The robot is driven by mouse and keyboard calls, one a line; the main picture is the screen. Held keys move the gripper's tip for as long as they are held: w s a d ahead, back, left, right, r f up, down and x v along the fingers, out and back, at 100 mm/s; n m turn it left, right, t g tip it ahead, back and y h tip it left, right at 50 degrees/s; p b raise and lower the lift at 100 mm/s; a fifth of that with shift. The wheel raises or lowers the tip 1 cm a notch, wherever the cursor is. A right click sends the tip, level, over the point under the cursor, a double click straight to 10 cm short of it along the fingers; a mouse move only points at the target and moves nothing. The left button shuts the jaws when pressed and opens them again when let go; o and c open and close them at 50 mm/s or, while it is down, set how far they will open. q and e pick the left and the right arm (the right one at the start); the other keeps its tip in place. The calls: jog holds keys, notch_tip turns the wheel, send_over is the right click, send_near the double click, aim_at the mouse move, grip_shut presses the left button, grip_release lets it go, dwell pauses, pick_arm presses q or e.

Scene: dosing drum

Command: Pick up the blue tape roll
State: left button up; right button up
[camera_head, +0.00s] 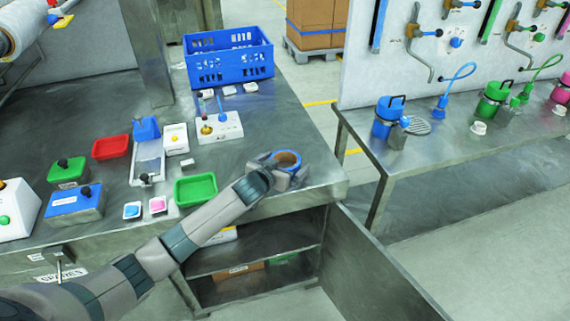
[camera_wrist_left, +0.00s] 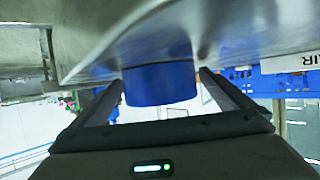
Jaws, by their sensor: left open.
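The blue tape roll (camera_head: 289,153) with its brown core lies flat near the right front corner of the steel table. My left gripper (camera_head: 283,166) is at the roll, reaching in from the front left. In the left wrist view the roll (camera_wrist_left: 160,84) shows as a blue curved side between the two open fingers of the left gripper (camera_wrist_left: 161,80). One finger is on each side of it, and whether they touch it is unclear. Part of the roll is hidden by the gripper in the head view. My right gripper is not in view.
A green tray (camera_head: 196,188) and a white block with knobs (camera_head: 219,128) stand left of the roll. A blue crate (camera_head: 229,58) is at the back. The table's right edge is close to the roll. A steel bench (camera_head: 455,150) stands across a gap.

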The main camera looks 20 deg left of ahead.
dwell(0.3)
pick_arm(q)
jog(key=c, duration=1.2)
jog(key=shift+r, duration=0.15)
jog(key=shift+r, duration=0.65)
notch_tip(320, 180, up, 2)
jog(key=shift+r+b, duration=0.25)
jog(key=shift+b, duration=0.4)
jog(key=shift+w+d+r+b, duration=0.25)
jog(key=shift+w+d+r, duration=0.2)
jog(key=shift+d, duration=0.2)
jog(key=shift+w+d+r+b, duration=0.25)
jog(key=shift+w+d+r, duration=0.15)
jog(key=shift+d, duration=0.2)
jog(key=w+d+r+b, duration=0.2)
jog(key=w+d+r, duration=0.3)
jog(key=d, duration=0.2)
jog(key=shift+r, duration=0.15)
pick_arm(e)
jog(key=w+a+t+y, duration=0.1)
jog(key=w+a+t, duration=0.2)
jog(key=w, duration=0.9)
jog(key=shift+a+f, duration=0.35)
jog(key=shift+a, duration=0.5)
